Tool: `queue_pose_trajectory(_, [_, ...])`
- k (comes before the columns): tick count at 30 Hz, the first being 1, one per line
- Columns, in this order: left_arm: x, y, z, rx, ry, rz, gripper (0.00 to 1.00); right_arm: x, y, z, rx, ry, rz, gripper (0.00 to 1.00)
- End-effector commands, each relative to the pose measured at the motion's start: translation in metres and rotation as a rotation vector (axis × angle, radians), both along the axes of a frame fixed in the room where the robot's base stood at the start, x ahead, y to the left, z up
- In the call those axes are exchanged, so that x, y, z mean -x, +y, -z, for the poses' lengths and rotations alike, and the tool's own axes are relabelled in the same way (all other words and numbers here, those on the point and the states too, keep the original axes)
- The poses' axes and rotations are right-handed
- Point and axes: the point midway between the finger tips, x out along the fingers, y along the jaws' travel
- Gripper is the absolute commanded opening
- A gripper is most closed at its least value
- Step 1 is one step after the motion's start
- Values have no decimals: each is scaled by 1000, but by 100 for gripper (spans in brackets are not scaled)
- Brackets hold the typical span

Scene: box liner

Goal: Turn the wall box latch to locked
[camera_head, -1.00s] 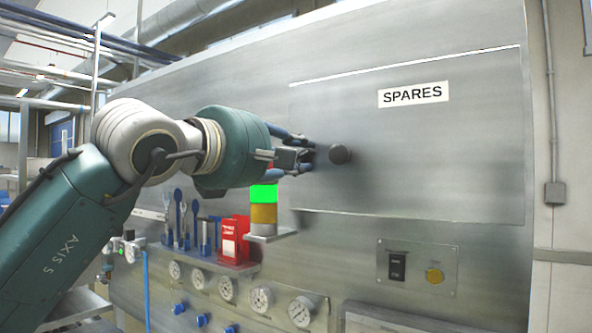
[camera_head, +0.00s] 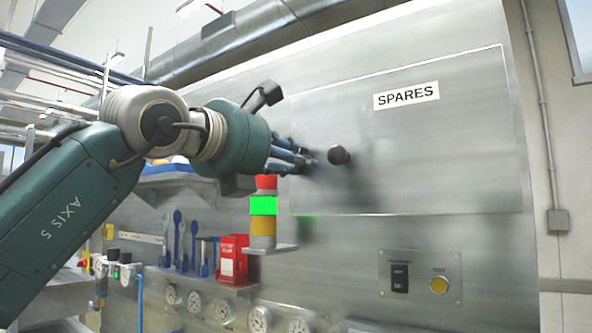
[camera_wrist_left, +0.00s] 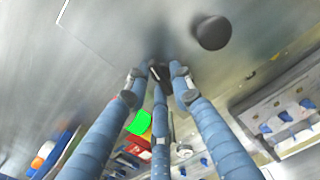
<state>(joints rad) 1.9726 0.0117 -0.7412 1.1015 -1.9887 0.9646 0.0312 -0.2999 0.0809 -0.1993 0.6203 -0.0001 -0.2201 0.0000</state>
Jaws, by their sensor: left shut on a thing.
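The wall box is a grey metal panel door (camera_head: 440,150) marked SPARES (camera_head: 406,95). A dark round knob (camera_head: 339,155) stands out near its left edge; the knob also shows in the left wrist view (camera_wrist_left: 213,33). My left gripper (camera_head: 308,163) is at the door's left edge, just left of the knob and apart from it. In the left wrist view its three blue fingers close around a small dark piece, which looks like the latch (camera_wrist_left: 160,72). The fingers hide most of it, so its exact angle cannot be told. My right gripper is not in view.
A stack light (camera_head: 263,205), lit green, stands on a small shelf just below my left gripper. A red box (camera_head: 232,258) and blue-handled tools (camera_head: 178,240) are lower left, above several gauges. A switch plate (camera_head: 420,277) is below the door. The panel right of the knob is clear.

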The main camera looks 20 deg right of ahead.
Motion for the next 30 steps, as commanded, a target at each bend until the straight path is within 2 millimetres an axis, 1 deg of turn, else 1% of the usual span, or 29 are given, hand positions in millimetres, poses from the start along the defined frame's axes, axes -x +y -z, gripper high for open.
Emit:
queue_pose_trajectory(1, [-1,4,-5,35,16,-7,0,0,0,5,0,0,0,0])
queue_pose_trajectory(12, [-2,5,-5,154,170,-7,0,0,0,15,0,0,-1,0])
queue_pose_trajectory(19, [-2,5,-5,180,205,-6,0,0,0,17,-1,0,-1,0])
queue_pose_trajectory(30, [-2,5,-5,183,211,-6,0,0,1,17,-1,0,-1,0])
